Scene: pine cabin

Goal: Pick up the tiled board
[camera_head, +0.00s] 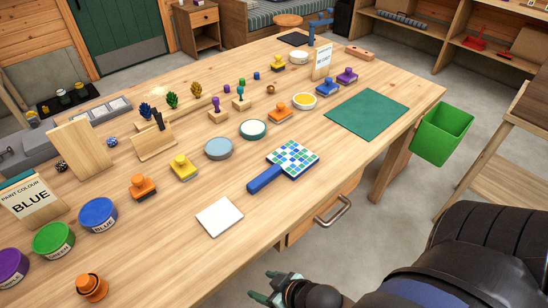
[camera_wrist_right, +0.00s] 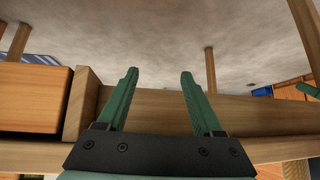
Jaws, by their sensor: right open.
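The tiled board (camera_head: 293,157) lies flat on the wooden table (camera_head: 336,158) near its front edge. Its square face has blue, green and white tiles, and its blue handle (camera_head: 264,180) points to the lower left. My right gripper (camera_head: 262,286) is in front of the table edge, below the board in the head view and well apart from it. In the right wrist view its two green fingers (camera_wrist_right: 158,92) are spread and nothing is between them. The board does not show in that view. My left gripper is not in view.
A white square tile (camera_head: 219,216) lies left of the board, and a green mat (camera_head: 367,114) lies to its right. Paint tins, stamps and small stands fill the table's far side. A drawer handle (camera_head: 334,211) juts from the front, and a green bin (camera_head: 442,133) hangs at the right end.

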